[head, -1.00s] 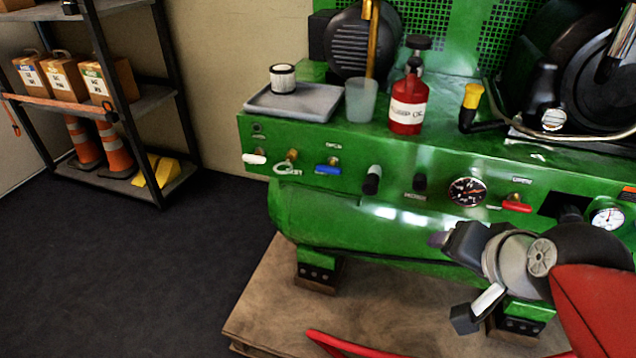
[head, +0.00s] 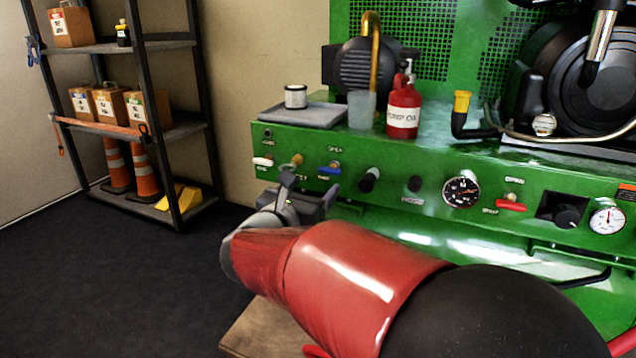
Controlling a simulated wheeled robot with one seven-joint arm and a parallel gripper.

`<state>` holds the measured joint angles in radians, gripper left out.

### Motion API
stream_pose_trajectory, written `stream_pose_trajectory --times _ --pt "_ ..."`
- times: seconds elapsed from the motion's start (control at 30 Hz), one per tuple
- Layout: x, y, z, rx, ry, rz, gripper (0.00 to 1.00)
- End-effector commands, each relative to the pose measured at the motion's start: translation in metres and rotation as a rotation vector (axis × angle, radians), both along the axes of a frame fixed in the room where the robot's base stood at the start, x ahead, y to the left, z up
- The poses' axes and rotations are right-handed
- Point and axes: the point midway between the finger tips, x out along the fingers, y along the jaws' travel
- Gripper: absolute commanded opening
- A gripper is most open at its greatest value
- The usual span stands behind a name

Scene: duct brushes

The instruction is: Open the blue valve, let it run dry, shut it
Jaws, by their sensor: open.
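The blue valve (head: 330,170) is a small blue lever on the front panel of the green compressor (head: 420,235), under a brass fitting and between the white and red levers. Its lever lies about level. My gripper (head: 288,188) is open and empty, in front of the panel just below and to the left of the blue lever. A small gap seems to show between them, though depth is hard to judge. My red arm (head: 350,280) hides the lower left of the compressor. I cannot see any outlet or flow under the valve.
A white lever (head: 262,162) sits left of the blue one, and a red lever (head: 510,206) farther right. Knobs and gauges line the panel. A grey tray (head: 300,116), clear cup (head: 361,110) and red oil bottle (head: 403,108) stand on top. Dark floor at left is free.

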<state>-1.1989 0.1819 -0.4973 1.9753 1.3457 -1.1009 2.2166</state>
Motion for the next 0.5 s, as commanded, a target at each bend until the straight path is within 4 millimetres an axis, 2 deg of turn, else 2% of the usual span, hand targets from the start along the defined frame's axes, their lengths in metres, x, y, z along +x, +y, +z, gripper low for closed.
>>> stream_pose_trajectory --times 0.3,0.5 --pt "0.046 -0.018 0.000 -0.004 0.000 -0.002 0.71" --pt "0.065 -0.024 0.001 -0.003 0.001 0.001 0.71"
